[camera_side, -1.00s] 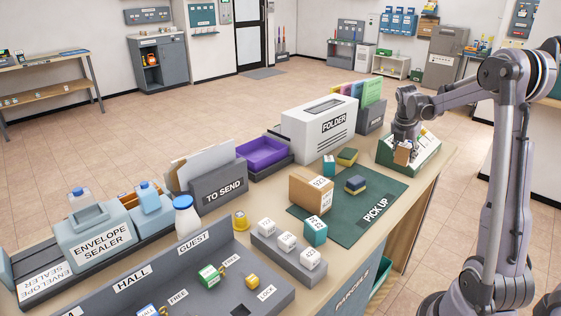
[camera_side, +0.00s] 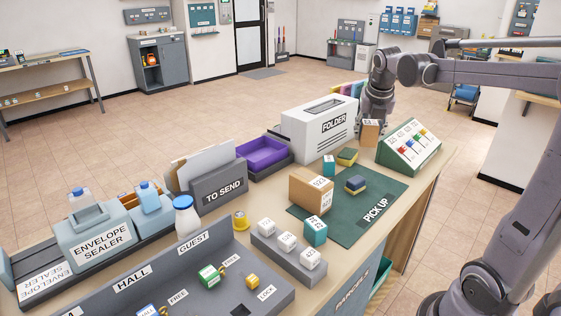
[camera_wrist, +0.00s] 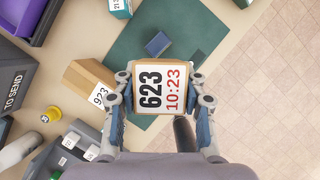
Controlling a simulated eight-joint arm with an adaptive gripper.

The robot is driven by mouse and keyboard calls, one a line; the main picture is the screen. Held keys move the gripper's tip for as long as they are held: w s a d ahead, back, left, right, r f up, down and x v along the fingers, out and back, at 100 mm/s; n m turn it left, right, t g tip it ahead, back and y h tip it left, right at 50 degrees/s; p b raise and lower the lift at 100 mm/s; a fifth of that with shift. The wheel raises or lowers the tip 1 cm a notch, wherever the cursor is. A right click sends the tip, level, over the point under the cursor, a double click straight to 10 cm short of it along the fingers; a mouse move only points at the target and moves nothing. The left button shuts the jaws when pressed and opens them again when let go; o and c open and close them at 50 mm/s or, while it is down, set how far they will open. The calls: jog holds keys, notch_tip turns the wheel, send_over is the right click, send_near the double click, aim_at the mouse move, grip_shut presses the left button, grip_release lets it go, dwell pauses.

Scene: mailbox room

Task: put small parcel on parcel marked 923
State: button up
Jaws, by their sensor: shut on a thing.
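My gripper (camera_side: 374,112) is shut on a small brown parcel (camera_side: 369,134), holding it up near the folder machine's right end in the side view. In the wrist view the small parcel (camera_wrist: 148,92) shows a white label reading 623 and 10:23, between the fingers of my gripper (camera_wrist: 161,100). The parcel marked 923 (camera_side: 308,193) is a larger brown box on the left part of the green pick-up mat (camera_side: 384,192). In the wrist view the 923 parcel (camera_wrist: 88,75) lies left of the held parcel, apart from it.
A teal box (camera_side: 315,231) stands close in front of the 923 parcel. The white folder machine (camera_side: 318,130) stands behind. A green sloped panel (camera_side: 410,146) is at right. The mat's right part is clear.

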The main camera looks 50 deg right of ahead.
jog(key=a+r+n, duration=0.1)
jog(key=a+n, duration=0.1)
jog(key=a, duration=0.3)
send_over(310, 175)
jog(key=s, duration=0.1)
jog(key=shift+t, duration=0.3)
jog(key=f, duration=0.4)
jog(key=a+f, duration=0.1)
jog(key=f, duration=0.1)
jog(key=shift+s+f, duration=0.1)
jog(key=shift+f, duration=2.15)
jog(key=shift+f, duration=0.15)
jog(key=o, duration=1.2)
